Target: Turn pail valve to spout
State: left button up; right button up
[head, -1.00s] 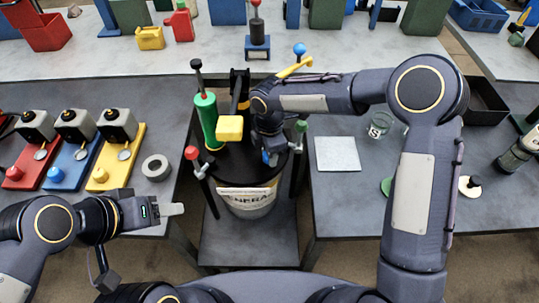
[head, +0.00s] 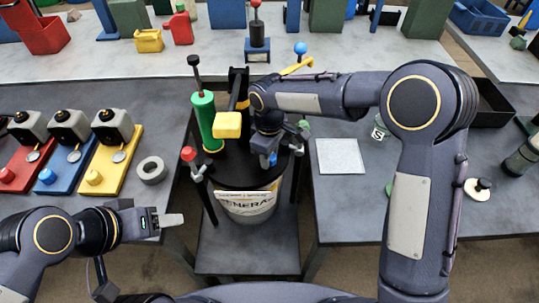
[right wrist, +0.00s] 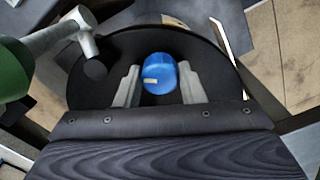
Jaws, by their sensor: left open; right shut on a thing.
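The pail (head: 247,203), with a pale printed label and black lid, stands in a dark frame between the two front tables. A blue knob (right wrist: 160,74) with a small pale mark sits over the black lid (right wrist: 120,90) in the right wrist view. My right gripper (right wrist: 158,80) is shut on this knob, with one finger on each side. In the head view my right gripper (head: 270,155) reaches down over the lid and mostly hides the knob. I cannot tell which way the valve points. My left gripper (head: 160,222) is open and empty, low at the left.
A green cylinder with a black handle (head: 207,120) and a yellow block (head: 228,125) rise beside my right gripper. Red-capped (head: 188,154) and green-capped clamps flank the lid. A grey ring (head: 151,170) lies on the left table; a pale square plate (head: 340,156) lies on the right.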

jog(key=shift+m, duration=0.6)
jog(key=o, duration=1)
notch_tip(320, 180, up, 8)
jog(key=shift+f, duration=0.1)
dwell(0.3)
